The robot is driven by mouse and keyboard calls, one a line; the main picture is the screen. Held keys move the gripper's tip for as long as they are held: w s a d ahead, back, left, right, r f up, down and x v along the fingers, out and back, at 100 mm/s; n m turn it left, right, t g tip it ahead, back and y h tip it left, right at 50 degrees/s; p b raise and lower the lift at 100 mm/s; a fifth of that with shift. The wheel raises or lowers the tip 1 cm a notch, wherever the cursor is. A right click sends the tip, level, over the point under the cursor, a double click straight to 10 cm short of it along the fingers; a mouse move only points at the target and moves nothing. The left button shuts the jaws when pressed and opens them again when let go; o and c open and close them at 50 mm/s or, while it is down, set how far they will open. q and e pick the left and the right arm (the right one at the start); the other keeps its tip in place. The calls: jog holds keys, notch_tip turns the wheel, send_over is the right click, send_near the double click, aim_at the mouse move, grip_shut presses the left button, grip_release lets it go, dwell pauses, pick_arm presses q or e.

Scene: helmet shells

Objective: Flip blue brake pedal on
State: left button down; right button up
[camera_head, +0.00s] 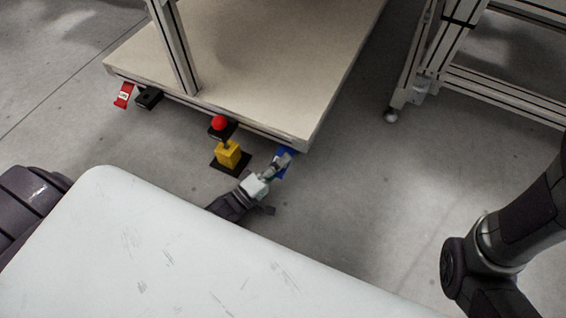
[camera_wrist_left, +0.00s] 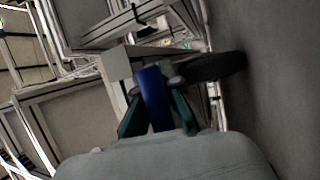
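The blue brake pedal (camera_head: 288,153) is at the front right corner of the cart's low platform (camera_head: 250,60), partly covered by my left gripper. My left gripper (camera_head: 279,165) is right at it, reaching in from the lower left. In the left wrist view, the blue pedal (camera_wrist_left: 155,97) lies between the two teal fingers (camera_wrist_left: 157,112), one on each side. I cannot tell whether the fingers press on it. My right arm shows at the right edge, but its gripper is out of view.
A red pedal (camera_head: 123,95) and a black block (camera_head: 149,98) are along the platform's front left edge. A metal frame (camera_head: 420,60) stands at the right. Floor between is clear.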

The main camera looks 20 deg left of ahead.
pick_arm(q)
jog(key=c, duration=1.4)
grip_release()
jog(key=shift+o, duration=0.2)
jog(key=r+v, duration=0.1)
jog(key=v, duration=0.4)
jog(key=r+v, duration=0.1)
jog(key=v, duration=0.8)
jog(key=shift+s+a+r, duration=0.3)
jog(key=shift+s, duration=0.35)
jog(key=shift+o, duration=0.4)
